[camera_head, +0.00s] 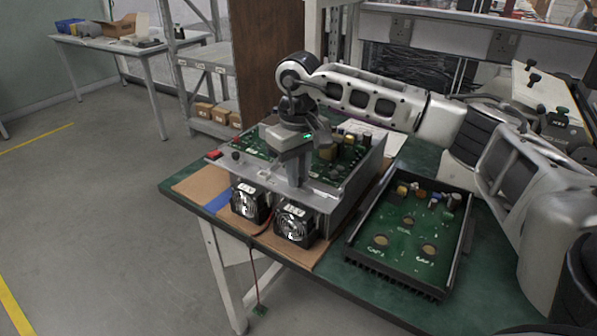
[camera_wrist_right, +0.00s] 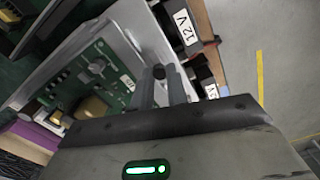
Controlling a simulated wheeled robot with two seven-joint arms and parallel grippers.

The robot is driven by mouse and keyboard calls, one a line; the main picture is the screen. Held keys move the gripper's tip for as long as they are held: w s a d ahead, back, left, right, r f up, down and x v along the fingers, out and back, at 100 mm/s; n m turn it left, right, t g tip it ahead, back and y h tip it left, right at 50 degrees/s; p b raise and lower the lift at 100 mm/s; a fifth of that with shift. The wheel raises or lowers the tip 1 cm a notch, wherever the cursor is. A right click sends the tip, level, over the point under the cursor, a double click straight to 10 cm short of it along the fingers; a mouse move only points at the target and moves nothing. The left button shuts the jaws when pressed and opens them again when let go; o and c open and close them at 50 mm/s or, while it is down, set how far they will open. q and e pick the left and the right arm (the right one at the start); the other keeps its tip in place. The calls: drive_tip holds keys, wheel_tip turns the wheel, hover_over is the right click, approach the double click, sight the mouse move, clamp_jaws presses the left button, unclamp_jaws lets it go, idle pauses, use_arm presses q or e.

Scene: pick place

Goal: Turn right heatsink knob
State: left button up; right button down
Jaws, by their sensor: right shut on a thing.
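My right gripper (camera_head: 298,182) reaches down to the front ledge of the open metal chassis (camera_head: 345,195), behind the right fan. In the right wrist view its two fingers (camera_wrist_right: 162,90) are closed around a small black knob (camera_wrist_right: 158,72) on the metal ledge, the right heatsink knob. In the head view the fingers hide this knob. Another small black knob (camera_head: 236,155) stands free at the left end of the same ledge. My left gripper is not in view.
Two black fans (camera_head: 296,223) (camera_head: 249,203) stand at the chassis front. A green circuit board (camera_head: 410,228) in a black finned tray lies to the right on the green table (camera_head: 380,284). A cable hangs over the table's front edge. The floor at left is clear.

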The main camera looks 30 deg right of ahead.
drive_tip(key=shift+f+n, duration=0.1)
drive_tip(key=shift+n, duration=0.2)
drive_tip(key=c, duration=1.4)
unclamp_jaws()
drive_tip(key=shift+o, duration=0.2)
use_arm(q)
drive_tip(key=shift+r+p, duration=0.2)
drive_tip(key=shift+p, duration=0.55)
use_arm(e)
wheel_tip(320, 180, up, 16)
